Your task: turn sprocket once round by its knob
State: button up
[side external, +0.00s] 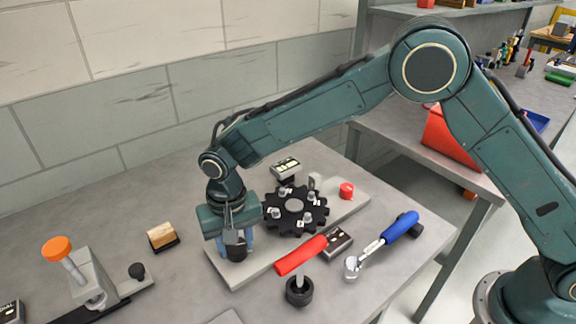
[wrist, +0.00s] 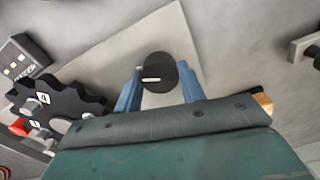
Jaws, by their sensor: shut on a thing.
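The sprocket (side external: 295,208) is a black toothed wheel with a grey hub and several numbered pegs, lying flat on a light grey plate (side external: 262,264). Part of it also shows at the left of the wrist view (wrist: 60,104). My gripper (side external: 235,246) points down at the plate's near-left end, beside the sprocket. Its blue fingers (wrist: 159,88) are shut on a dark round knob (wrist: 160,70) with a white line on top. The knob also shows in the side view (side external: 236,250). I cannot tell whether anything joins this knob to the sprocket.
A red cap (side external: 346,190) stands at the plate's far right. A red-handled tool (side external: 302,255), a blue-handled tool (side external: 400,226) and a dark box (side external: 338,241) lie right of the plate. A wooden block (side external: 161,236) and an orange-knobbed lever (side external: 57,249) are at left.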

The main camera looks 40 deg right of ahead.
jog(key=n, duration=0.7)
jog(key=shift+r, duration=0.15)
jog(key=n, duration=0.6)
jog(key=shift+n, duration=0.4)
jog(key=n, duration=0.8)
jog(key=shift+n, duration=0.3)
jog(key=o, duration=1)
notch_tip(320, 180, up, 14)
jog(key=shift+f, duration=0.15)
